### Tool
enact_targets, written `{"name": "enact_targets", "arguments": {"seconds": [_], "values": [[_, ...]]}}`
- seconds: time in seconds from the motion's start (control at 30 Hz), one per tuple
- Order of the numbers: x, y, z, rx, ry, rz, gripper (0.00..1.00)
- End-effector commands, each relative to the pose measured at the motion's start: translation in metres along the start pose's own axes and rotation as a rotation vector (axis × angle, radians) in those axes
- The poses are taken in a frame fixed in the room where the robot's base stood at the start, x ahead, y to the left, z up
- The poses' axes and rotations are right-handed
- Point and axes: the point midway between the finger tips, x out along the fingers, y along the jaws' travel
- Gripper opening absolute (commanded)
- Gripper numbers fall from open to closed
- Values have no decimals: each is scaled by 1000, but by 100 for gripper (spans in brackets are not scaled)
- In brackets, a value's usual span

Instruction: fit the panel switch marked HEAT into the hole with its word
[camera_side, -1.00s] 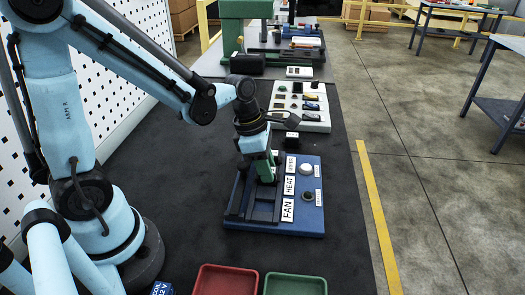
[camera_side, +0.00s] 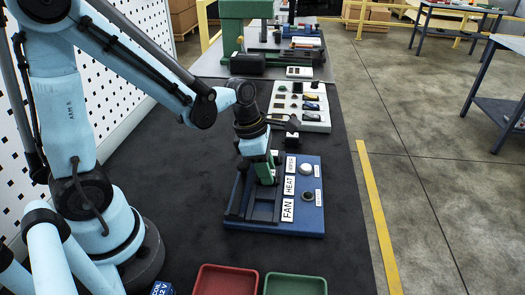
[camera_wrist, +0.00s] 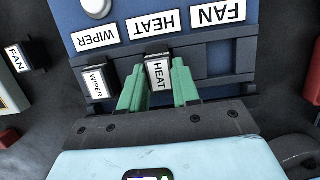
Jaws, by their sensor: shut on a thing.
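My gripper (camera_wrist: 158,68) has green fingers, shut on the HEAT switch (camera_wrist: 159,78), a dark block with a white label. In the side view my gripper (camera_side: 266,172) is over the blue panel (camera_side: 312,222). The switch is at the black rails, below the panel's HEAT word plate (camera_wrist: 153,26); whether it sits in its hole or just above it I cannot tell. The WIPER switch (camera_wrist: 96,82) stands at the rails to its left, below the WIPER plate (camera_wrist: 96,39). The space below the FAN plate (camera_wrist: 218,12) shows no switch.
The FAN switch (camera_wrist: 25,56) lies off the panel, at the left of the wrist view. A red tray (camera_side: 226,268) and a green tray (camera_side: 296,274) stand at the front. The dark mat left of the panel is clear.

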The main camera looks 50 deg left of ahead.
Motion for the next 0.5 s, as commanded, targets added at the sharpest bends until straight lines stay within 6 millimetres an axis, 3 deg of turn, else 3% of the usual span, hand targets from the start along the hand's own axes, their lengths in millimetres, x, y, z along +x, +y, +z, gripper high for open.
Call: {"name": "enact_targets", "arguments": {"seconds": [0.47,0.5], "values": [[1,0,0,0,0,0,1],[1,0,0,0,0,0,34]]}}
